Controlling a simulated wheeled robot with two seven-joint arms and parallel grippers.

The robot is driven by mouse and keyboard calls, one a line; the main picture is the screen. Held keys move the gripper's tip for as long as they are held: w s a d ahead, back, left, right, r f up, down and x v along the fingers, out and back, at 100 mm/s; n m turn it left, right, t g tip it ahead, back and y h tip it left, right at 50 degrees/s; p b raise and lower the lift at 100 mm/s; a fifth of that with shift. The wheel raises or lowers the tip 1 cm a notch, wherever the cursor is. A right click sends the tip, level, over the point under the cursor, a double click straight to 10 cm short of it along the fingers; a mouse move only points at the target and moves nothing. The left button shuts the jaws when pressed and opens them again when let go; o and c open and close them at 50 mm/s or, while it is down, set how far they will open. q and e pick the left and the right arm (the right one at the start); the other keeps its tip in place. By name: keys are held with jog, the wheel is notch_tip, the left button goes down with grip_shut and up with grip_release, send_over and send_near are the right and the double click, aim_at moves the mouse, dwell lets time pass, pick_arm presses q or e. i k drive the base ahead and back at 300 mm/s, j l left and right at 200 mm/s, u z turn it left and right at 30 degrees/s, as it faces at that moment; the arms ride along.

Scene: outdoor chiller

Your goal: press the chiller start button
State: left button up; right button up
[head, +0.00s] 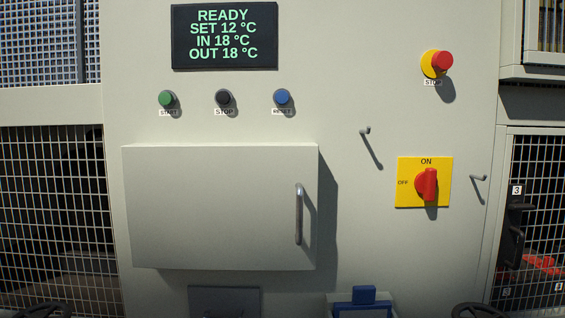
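The green start button (167,98) is at the left of a row of three buttons on the pale chiller panel, with a START label under it. A black stop button (223,97) and a blue reset button (282,97) are to its right. The display (224,36) above reads READY, SET 12 °C, IN 18 °C, OUT 18 °C. Neither of my grippers is in view, and nothing covers the buttons.
A box with a handle (221,207) juts out below the buttons. A red emergency stop (441,61) and a red rotary switch (427,185), upright at ON, are at right. Two small hooks protrude nearby. Mesh (50,210) flanks the panel.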

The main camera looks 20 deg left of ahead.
aim_at(165, 98)
jog(key=u, duration=1.4)
